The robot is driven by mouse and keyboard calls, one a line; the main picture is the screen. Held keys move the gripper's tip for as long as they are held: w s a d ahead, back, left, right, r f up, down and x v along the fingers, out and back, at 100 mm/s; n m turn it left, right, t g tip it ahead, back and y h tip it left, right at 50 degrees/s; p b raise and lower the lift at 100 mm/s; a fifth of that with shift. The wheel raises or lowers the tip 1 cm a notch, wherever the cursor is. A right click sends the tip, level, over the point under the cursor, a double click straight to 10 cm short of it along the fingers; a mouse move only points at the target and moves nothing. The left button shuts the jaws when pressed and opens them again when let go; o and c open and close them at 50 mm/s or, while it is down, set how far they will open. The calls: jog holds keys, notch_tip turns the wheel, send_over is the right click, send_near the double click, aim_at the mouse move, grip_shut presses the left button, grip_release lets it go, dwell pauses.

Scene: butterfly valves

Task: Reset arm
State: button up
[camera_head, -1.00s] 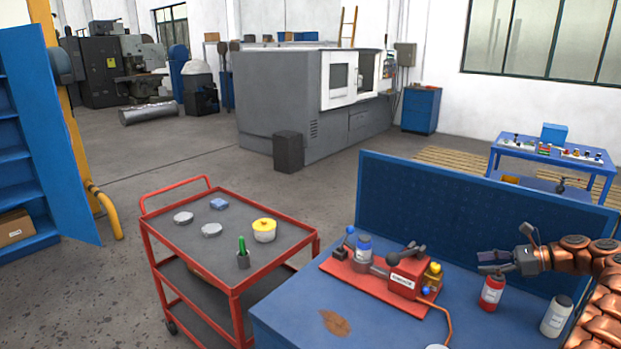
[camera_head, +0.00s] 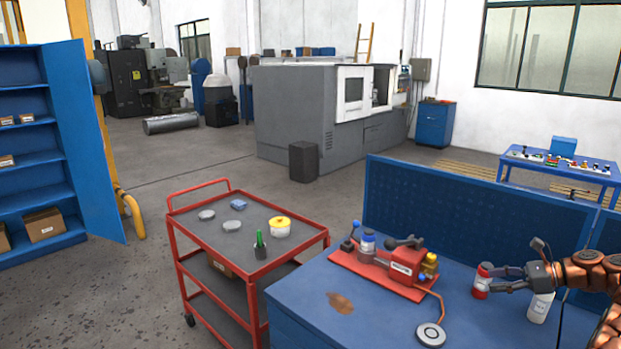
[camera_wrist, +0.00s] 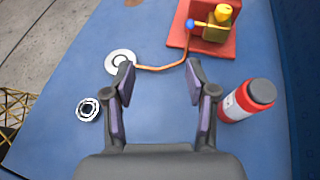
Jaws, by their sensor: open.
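My gripper (camera_head: 505,279) is at the right of the head view, over the blue workbench (camera_head: 310,312). In the wrist view my gripper (camera_wrist: 160,88) has its two fingers spread wide, with only bench top between them. A red bottle with a white label and dark cap (camera_wrist: 247,100) stands just right of the right finger; in the head view the red bottle (camera_head: 482,281) is by the fingertips. Whether they touch is unclear.
A white bottle (camera_head: 541,305) stands below my wrist. A blue panel (camera_head: 450,208) edges the bench at the back. A red cart (camera_head: 262,270) stands left of the bench. Open floor lies beyond.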

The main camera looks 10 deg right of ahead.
jog(key=w+a+r+n+g+h, duration=0.15)
jog(key=a+r, duration=0.25)
jog(key=a, duration=0.5)
jog(key=a+r+n+g, duration=0.2)
jog(key=a+r+n, duration=0.1)
jog(key=a, duration=0.5)
jog(key=s+a+r+n+g+h, duration=0.25)
jog(key=s+a+n, duration=0.4)
jog(key=a, duration=0.85)
jog(key=s+a+f+n+g+h, duration=0.1)
jog(key=s+a+n, duration=0.25)
jog(key=s, duration=0.55)
jog(key=s+a+n+g+h, duration=0.15)
jog(key=s+a, duration=0.35)
jog(key=s, duration=0.5)
jog(key=s+f+n+h, duration=0.2)
jog(key=s+n, duration=0.2)
jog(key=s, duration=0.5)
jog(key=s+f+n+h, duration=0.2)
jog(key=s+f+n, duration=0.1)
jog(key=s, duration=0.6)
jog(key=shift+d+n, duration=0.25)
jog(key=shift+n, duration=0.55)
jog(key=shift+g+h, duration=0.25)
